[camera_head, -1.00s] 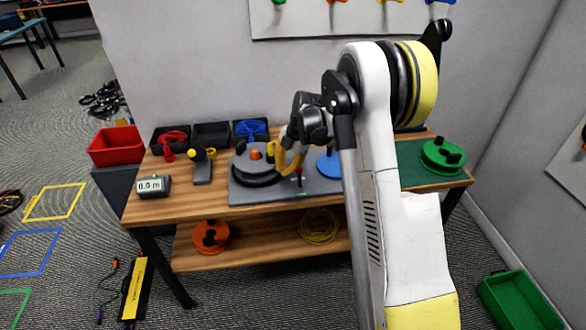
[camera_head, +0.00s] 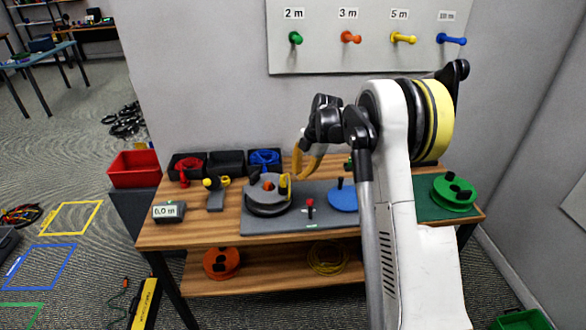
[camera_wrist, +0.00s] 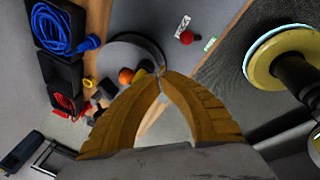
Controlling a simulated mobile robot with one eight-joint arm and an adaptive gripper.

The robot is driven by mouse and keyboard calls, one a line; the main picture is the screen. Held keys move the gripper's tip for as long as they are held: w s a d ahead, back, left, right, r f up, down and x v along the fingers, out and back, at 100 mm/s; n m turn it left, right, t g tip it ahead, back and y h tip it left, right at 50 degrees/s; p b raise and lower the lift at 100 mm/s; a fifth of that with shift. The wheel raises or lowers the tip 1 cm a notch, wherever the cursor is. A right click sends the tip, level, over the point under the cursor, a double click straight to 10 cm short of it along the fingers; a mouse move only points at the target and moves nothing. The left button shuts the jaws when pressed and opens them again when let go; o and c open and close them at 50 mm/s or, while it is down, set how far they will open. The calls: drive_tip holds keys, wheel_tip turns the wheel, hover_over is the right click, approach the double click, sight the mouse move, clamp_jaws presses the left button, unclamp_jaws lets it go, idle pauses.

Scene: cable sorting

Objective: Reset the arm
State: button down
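My arm rises at the right of the head view, and my gripper (camera_head: 298,174), with yellow fingers, hangs above the back part of the wooden workbench (camera_head: 190,236). In the wrist view my gripper (camera_wrist: 160,76) has its two ribbed fingertips together, with nothing seen between them. Below it stands the grey winding station (camera_head: 268,203) with an orange knob and a yellow handle, apart from the fingers as far as I can tell.
Black bins with a red cable (camera_head: 187,166) and a blue cable (camera_head: 264,158) line the back. A 0.0 m display (camera_head: 169,212) and a cable tool (camera_head: 215,194) stand left. A blue disc (camera_head: 343,196) and a green reel (camera_head: 454,191) are right. Labelled pegs (camera_head: 350,37) hang above.

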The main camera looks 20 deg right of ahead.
drive_tip(key=s+a+r+m+t+h, duration=0.1)
drive_tip(key=s+a+r+m, duration=0.35)
drive_tip(key=s+r, duration=0.3)
drive_tip(key=s+a+r+m+t+h, duration=0.1)
drive_tip(key=s+a+r+m, duration=0.3)
drive_tip(key=s+r+m, duration=0.3)
drive_tip(key=s+a+m+t, duration=0.1)
drive_tip(key=s+m, duration=0.4)
drive_tip(key=s, duration=0.5)
drive_tip(key=s+a+f+m+t, duration=0.1)
drive_tip(key=s+a+m, duration=0.3)
drive_tip(key=s, duration=0.7)
drive_tip(key=shift+m+t+h, duration=0.4)
drive_tip(key=shift+m+t, duration=0.1)
drive_tip(key=shift+m, duration=0.35)
